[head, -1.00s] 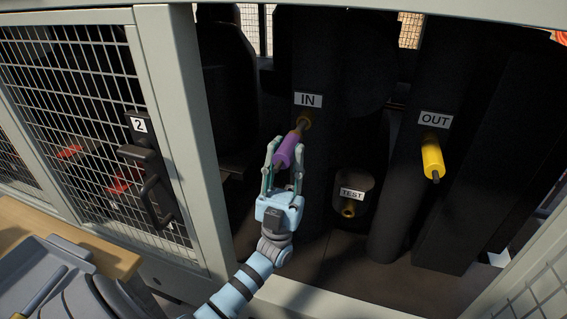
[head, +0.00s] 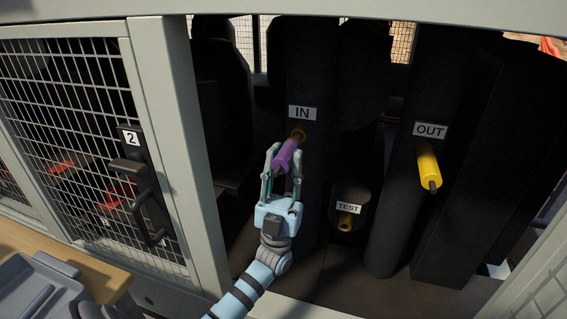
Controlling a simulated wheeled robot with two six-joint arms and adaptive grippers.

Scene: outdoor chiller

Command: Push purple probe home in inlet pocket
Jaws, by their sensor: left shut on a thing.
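The purple probe (head: 287,153) is between the fingers of my left gripper (head: 284,164), which is shut on it. The probe tilts up and to the right toward the brass inlet pocket (head: 300,133) under the IN label (head: 302,113). Little or no gap shows between the probe's front end and the pocket; how deep its stem sits is hidden. My right gripper is not in view.
A yellow probe (head: 428,165) sits under the OUT label (head: 430,131). A brass TEST pocket (head: 346,220) is lower, right of my arm. A mesh door (head: 90,120) with a black handle (head: 143,195) stands at left. A wooden bench (head: 60,255) is at lower left.

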